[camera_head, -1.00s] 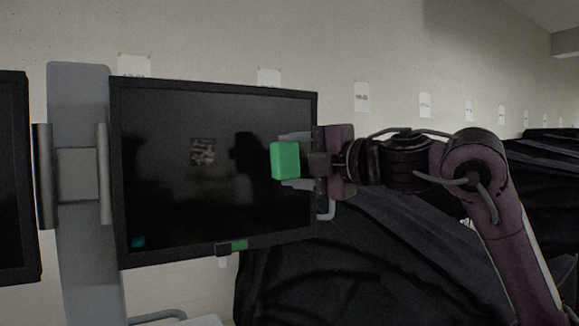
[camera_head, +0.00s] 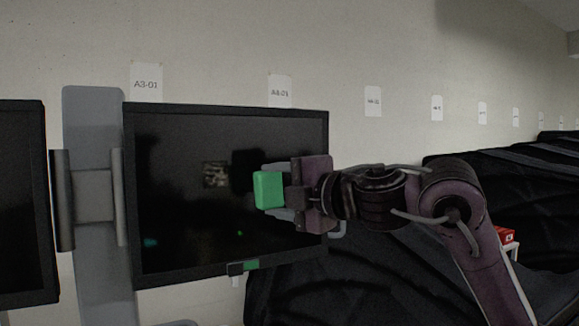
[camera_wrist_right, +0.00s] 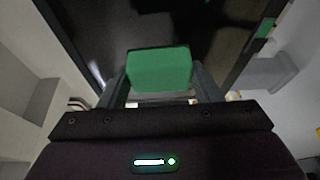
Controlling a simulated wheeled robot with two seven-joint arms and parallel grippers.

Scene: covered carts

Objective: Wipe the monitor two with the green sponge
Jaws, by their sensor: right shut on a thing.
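The green sponge (camera_head: 268,190) is held in my right gripper (camera_head: 280,190), in front of the right part of a dark monitor (camera_head: 190,215). The monitor has a black frame, a greyish patch on its screen and a small teal spot at lower left. In the right wrist view the sponge (camera_wrist_right: 159,69) sits between the two fingers of the right gripper (camera_wrist_right: 160,85), with the dark screen (camera_wrist_right: 185,25) beyond it. I cannot tell whether the sponge touches the screen. My left gripper is not in view.
A grey post (camera_head: 95,260) with a bracket stands left of the monitor. Another dark monitor (camera_head: 25,200) is at the left edge. Black covers (camera_head: 350,285) drape over things at the right. A small red box (camera_head: 505,235) shows behind my arm. Labelled papers hang on the wall.

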